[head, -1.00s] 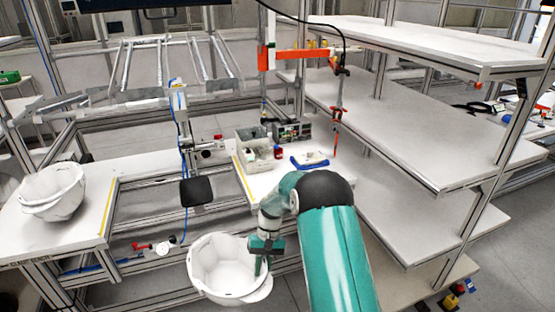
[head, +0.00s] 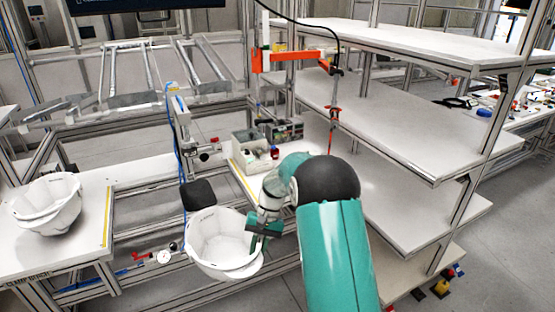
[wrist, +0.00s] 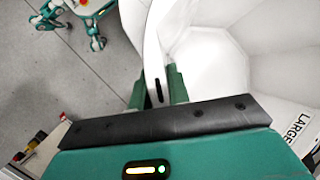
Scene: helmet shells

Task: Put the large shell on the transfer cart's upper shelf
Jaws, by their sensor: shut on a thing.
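The large shell (head: 215,245), a white open bowl shape, hangs in the head view in front of the bench frame. My gripper (head: 262,236) is shut on its right rim. In the wrist view the fingers (wrist: 157,88) clasp the white rim wall, and the shell's inside (wrist: 215,60) fills the upper right. A label reading LARGE shows beside it. A tall white-shelved unit stands at the right with an upper shelf (head: 420,42) and a middle shelf (head: 400,120); I cannot tell if it is the transfer cart.
A second white shell (head: 48,205) sits on the left bench (head: 95,215). A grey bin (head: 252,153) stands on the centre bench behind my arm. An orange-red bracket (head: 290,58) and a hanging cable stand near the shelf unit's left side. The visible shelves look mostly bare.

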